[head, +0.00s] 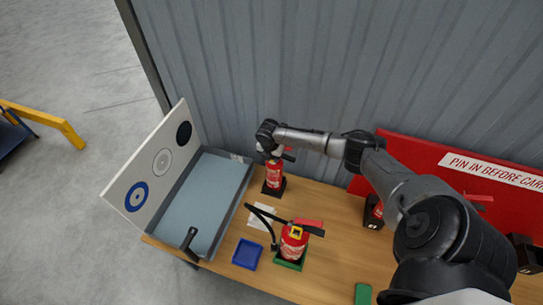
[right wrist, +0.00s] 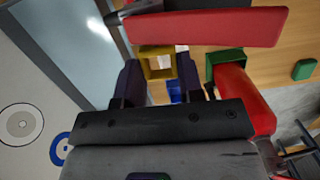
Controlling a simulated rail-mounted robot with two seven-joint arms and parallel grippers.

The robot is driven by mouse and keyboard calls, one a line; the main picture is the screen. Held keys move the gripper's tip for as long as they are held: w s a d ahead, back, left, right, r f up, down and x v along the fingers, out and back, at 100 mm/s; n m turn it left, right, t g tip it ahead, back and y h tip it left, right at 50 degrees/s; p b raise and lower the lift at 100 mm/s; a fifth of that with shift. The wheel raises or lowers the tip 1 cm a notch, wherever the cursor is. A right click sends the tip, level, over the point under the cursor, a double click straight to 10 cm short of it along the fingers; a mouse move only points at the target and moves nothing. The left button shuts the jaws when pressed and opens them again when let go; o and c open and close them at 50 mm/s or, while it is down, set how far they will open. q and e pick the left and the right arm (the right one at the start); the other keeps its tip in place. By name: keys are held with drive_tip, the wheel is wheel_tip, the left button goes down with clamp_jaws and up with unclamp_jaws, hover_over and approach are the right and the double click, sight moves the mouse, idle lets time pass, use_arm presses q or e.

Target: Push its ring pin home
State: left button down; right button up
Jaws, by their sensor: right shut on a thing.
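A red fire extinguisher (head: 273,176) stands upright on a dark base at the back of the wooden table, beside the tray. My right gripper (head: 271,152) is at its head from above and hides part of it. In the right wrist view my right gripper (right wrist: 159,80) is shut on a yellow square ring pin (right wrist: 146,51), close beside the red lever (right wrist: 215,27). How deep the pin sits is hidden. A second red extinguisher (head: 291,244), with yellow at its head and a black hose, stands in a green base in front. My left gripper is not in view.
A shallow grey-blue tray (head: 205,200) with a target board (head: 160,160) lies at the left. A blue dish (head: 247,254), white paper (head: 262,216) and a green block (head: 362,294) are on the table. A red sign board (head: 450,165) and further extinguishers stand at the right.

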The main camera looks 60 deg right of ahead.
idle(0.3)
idle(0.5)
drive_tip(key=shift+p, duration=0.35)
idle(0.4)
drive_tip(key=shift+d, duration=0.15)
idle(0.6)
drive_tip(key=o, duration=1.1)
